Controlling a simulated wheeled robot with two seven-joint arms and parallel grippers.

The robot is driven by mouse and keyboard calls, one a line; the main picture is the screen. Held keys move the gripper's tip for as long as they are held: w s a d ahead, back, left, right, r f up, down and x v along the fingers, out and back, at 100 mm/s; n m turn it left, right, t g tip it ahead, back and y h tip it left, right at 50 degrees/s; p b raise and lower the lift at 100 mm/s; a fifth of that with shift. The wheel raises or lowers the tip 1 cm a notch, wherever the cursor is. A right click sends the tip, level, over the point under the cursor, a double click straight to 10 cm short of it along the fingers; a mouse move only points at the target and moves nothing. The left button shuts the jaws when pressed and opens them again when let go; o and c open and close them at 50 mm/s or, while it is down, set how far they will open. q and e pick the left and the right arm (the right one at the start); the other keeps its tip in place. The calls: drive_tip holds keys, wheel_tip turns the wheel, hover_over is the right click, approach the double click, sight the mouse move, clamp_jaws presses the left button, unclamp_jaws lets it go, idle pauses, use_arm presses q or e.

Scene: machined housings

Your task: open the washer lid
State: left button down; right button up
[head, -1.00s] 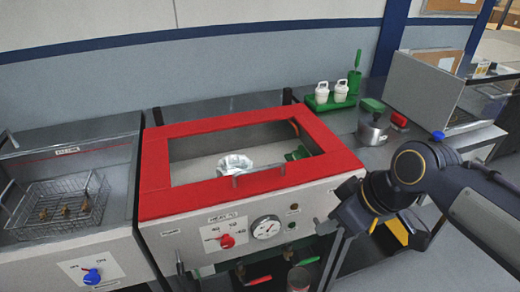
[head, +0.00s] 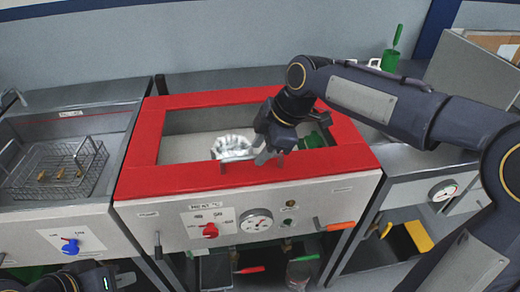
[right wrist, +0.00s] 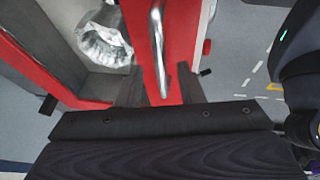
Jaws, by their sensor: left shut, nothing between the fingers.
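The washer lid (head: 143,138) is a red frame around a see-through opening, lying flat and closed on the steel washer (head: 160,225). A metal bar handle (head: 236,156) sits at its front edge; the handle (right wrist: 157,45) also shows in the right wrist view. My right gripper (head: 264,157) is over the front edge at the handle's right end. In the right wrist view its fingers (right wrist: 160,88) are apart, with the handle's end between them; contact cannot be told. My left gripper (head: 126,279) is low at the bottom left, shut and empty, in front of the washer.
A shiny metal part (head: 228,144) and a green part (head: 316,138) show through the lid opening. A basin with a wire basket (head: 55,170) stands left. My right arm crosses above the right side.

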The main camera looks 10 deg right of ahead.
drive_tip(key=shift+a+f, duration=0.2)
drive_tip(key=shift+f, duration=0.25)
drive_tip(key=shift+c, duration=0.4)
clamp_jaws()
